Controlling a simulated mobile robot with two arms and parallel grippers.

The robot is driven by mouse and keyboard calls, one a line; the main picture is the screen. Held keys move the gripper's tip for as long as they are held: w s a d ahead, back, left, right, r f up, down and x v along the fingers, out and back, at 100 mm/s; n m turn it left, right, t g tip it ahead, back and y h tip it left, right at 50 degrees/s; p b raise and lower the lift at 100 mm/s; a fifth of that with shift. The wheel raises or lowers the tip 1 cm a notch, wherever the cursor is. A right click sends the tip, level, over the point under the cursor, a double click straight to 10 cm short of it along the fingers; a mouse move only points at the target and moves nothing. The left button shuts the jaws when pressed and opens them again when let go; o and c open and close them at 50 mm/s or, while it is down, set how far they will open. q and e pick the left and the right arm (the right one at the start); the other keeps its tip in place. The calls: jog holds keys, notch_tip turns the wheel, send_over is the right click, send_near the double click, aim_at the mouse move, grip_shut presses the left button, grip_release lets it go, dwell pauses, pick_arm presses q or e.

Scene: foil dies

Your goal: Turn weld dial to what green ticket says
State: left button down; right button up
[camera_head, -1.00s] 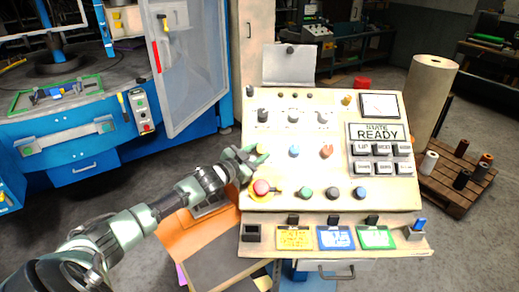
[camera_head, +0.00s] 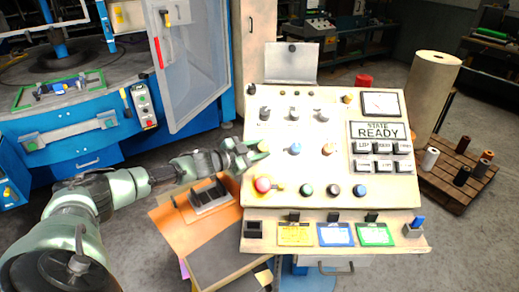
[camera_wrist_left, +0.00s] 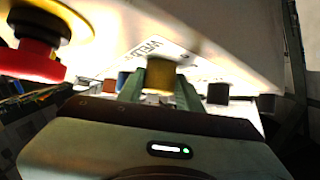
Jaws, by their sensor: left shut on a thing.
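The control panel (camera_head: 345,185) stands in the middle of the head view. My left gripper (camera_head: 257,151) is at its left side, shut on a yellow knob (camera_head: 264,146). In the left wrist view the yellow knob (camera_wrist_left: 161,76) sits between the two fingers (camera_wrist_left: 160,88). My right gripper is not in view.
A red mushroom button (camera_head: 263,184) is just below my left gripper, and large in the left wrist view (camera_wrist_left: 38,40). A display (camera_head: 377,131) reads READY. An orange board (camera_head: 180,222) lies left of the panel.

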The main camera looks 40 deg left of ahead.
aim_at(259, 150)
pick_arm(q)
jog(key=shift+r, duration=0.2)
jog(key=c, duration=1.1)
grip_release()
jog(key=shift+o, duration=0.8)
jog(key=shift+d, duration=0.1)
jog(key=shift+f, duration=0.1)
jog(key=shift+s+f, duration=0.1)
jog(key=shift+s, duration=0.05)
jog(key=b+v, duration=0.2)
jog(key=v, duration=0.3)
jog(key=shift+s+a+f+b, duration=0.1)
jog(key=shift+s+a+b, duration=0.1)
jog(key=shift+s+b, duration=0.15)
jog(key=shift+s+a+r, duration=0.1)
jog(key=shift+s+r, duration=0.15)
jog(key=shift+s, duration=0.35)
jog(key=shift+s+r+b, duration=0.25)
jog(key=shift+b, duration=0.05)
